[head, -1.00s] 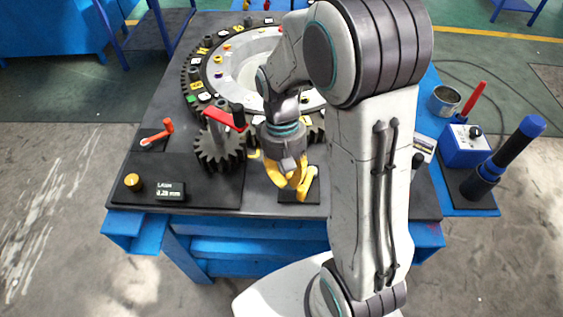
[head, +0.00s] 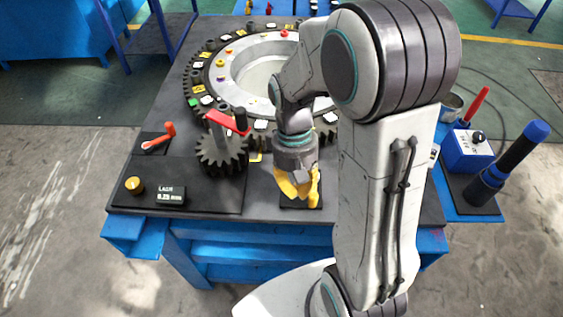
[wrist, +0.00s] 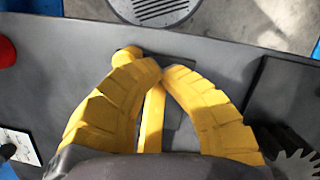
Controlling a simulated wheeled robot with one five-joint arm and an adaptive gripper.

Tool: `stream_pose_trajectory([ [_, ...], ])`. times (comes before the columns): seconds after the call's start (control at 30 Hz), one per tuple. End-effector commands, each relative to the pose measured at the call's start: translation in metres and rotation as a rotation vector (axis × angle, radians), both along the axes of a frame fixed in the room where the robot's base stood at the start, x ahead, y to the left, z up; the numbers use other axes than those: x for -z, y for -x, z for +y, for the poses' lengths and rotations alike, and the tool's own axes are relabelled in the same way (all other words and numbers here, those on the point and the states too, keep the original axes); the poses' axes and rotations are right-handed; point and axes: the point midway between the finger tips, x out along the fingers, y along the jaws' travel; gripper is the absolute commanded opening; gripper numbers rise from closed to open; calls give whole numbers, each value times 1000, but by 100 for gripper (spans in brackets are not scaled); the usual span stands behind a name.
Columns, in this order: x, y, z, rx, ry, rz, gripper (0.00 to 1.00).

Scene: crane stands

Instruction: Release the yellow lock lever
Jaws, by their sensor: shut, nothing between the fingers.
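The yellow lock lever (head: 316,187) stands on a small black plate (head: 288,204) near the bench's front edge. My gripper (head: 297,195), with yellow fingers, is over that plate, just left of the lever and partly covering it. In the wrist view my gripper (wrist: 161,72) has its fingertips together with nothing held between them. The lever's yellow bar (wrist: 152,118) shows behind and between the fingers, and its round knob (wrist: 128,55) shows beyond the left finger. I cannot tell whether a finger touches the lever.
Behind is a large toothed ring (head: 200,95). A blue box (head: 468,149) sits right.

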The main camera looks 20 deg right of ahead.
Motion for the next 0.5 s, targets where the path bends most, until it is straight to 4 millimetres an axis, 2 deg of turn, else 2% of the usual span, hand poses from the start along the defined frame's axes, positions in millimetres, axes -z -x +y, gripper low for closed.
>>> stream_pose_trajectory([
  [0.27,-1,4,0,3,0,15,0],
  [0.37,-6,2,0,3,0,12,0],
  [0.5,-24,-4,0,2,0,5,0],
])
